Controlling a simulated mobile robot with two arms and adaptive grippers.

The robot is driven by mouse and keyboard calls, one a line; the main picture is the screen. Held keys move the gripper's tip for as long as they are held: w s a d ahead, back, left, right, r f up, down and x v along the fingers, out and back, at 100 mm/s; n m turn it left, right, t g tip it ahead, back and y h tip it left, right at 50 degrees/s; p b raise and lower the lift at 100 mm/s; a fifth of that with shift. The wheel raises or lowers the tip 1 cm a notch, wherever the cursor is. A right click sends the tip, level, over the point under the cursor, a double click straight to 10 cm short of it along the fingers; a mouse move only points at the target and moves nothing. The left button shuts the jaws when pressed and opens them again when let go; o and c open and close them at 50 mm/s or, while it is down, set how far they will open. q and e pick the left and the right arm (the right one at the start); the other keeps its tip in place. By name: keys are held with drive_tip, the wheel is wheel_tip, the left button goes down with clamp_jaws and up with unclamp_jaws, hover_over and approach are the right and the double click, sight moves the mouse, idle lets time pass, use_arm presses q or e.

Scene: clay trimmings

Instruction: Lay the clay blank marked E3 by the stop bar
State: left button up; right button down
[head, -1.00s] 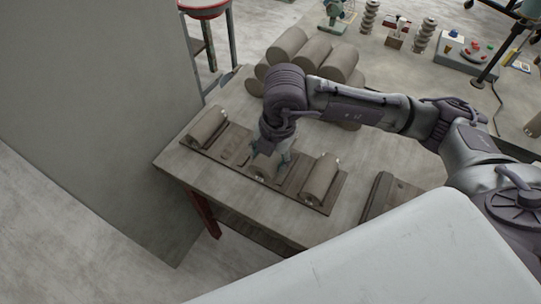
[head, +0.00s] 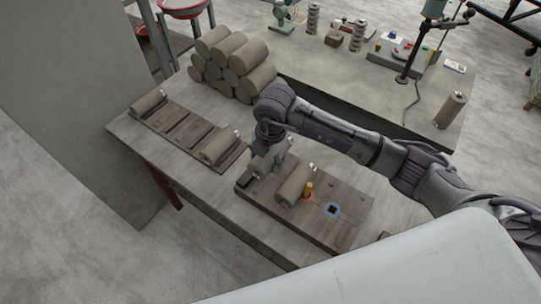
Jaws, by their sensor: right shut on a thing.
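My right gripper (head: 270,157) is shut on a grey clay blank (head: 261,166), which is partly hidden by the fingers. It holds the blank over or at the left end of a brown board (head: 300,222); I cannot tell whether the blank touches the board. A small dark block (head: 247,183), perhaps the stop bar, shows at that end. Another clay blank (head: 296,186) lies on the board just right of the held one. No E3 marking can be read on any blank. My left gripper is not in view.
A slotted rack (head: 187,133) on the left holds a blank (head: 148,103) at its far end and another (head: 219,146) at its near end, with empty slots between. Stacked clay cylinders (head: 232,67) stand behind.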

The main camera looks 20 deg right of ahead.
drive_tip(key=shift+w+a+f+b, duration=0.1)
drive_tip(key=shift+f+b, duration=0.15)
drive_tip(key=shift+f, duration=0.15)
drive_tip(key=shift+w+a+f+b, duration=0.1)
drive_tip(key=shift+f+b, duration=0.15)
drive_tip(key=shift+f, duration=0.15)
drive_tip(key=shift+s+d+f+b, duration=0.1)
drive_tip(key=shift+f+b, duration=0.35)
drive_tip(key=shift+f, duration=0.1)
wheel_tip(320, 180, down, 2)
drive_tip(key=shift+b, duration=0.75)
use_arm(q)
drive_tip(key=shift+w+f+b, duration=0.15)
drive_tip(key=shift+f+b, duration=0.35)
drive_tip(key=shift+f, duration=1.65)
use_arm(e)
drive_tip(key=shift+f, duration=0.65)
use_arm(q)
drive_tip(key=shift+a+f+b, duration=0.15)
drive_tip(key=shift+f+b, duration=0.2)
use_arm(e)
drive_tip(key=shift+f, duration=0.5)
drive_tip(key=shift+c, duration=0.9)
unclamp_jaws()
drive_tip(key=shift+s, duration=0.1)
